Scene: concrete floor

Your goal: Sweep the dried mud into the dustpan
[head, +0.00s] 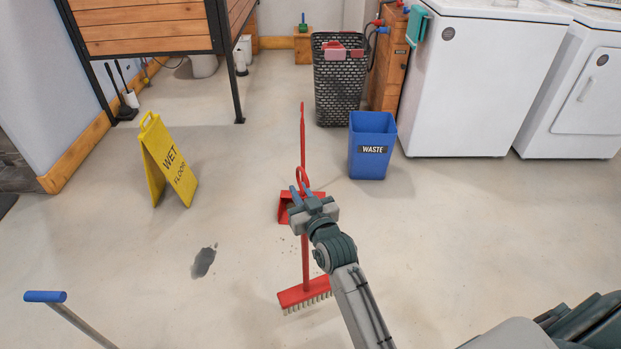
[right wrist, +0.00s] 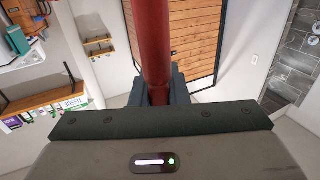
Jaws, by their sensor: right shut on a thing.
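A red broom stands nearly upright, its long handle (head: 304,262) running up past my right gripper and its bristled head (head: 304,293) at floor level. My right gripper (head: 302,192) is shut on the broom handle; in the right wrist view the red handle (right wrist: 151,45) runs between the fingers. A red dustpan (head: 285,208) is on the floor behind the gripper, partly hidden by it. A dark grey patch (head: 204,262), probably the dried mud, lies on the floor left of the broom head. Tiny dark specks lie nearer the broom. My left gripper is out of view.
A yellow wet-floor sign (head: 168,160) stands at left. A blue waste bin (head: 372,148), a dark laundry basket (head: 340,90) and a white washer (head: 480,80) stand at the back right. A blue-gripped pole (head: 80,325) enters at lower left. Floor between patch and broom is mostly clear.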

